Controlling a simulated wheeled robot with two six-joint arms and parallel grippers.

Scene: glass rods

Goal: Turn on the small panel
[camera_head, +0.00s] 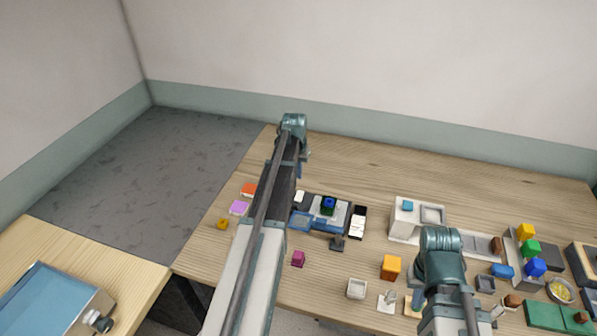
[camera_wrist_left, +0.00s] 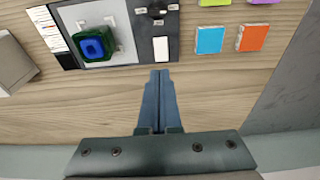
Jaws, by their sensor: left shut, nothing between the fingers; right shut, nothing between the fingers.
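The small panel, a dark plate (camera_wrist_left: 141,30) with a white rocker or button (camera_wrist_left: 161,49) and small metal parts, shows at the top of the left wrist view. In the head view the white button (camera_head: 299,196) is just right of my left arm. My left gripper (camera_wrist_left: 160,73) is shut and empty, its fingertips just wall-side of the white button and apart from it in the picture; the height gap is unclear. Beside the button, a grey plate (camera_wrist_left: 122,45) carries a green and blue block (camera_wrist_left: 94,46). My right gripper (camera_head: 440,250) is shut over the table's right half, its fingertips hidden.
Blue (camera_wrist_left: 210,40) and orange (camera_wrist_left: 253,38) tiles lie beside the panel. A magenta cube (camera_head: 298,259), an orange cube (camera_head: 391,267) and a white box (camera_head: 405,222) stand on the table. Coloured blocks crowd the right side. The table strip towards the wall is clear.

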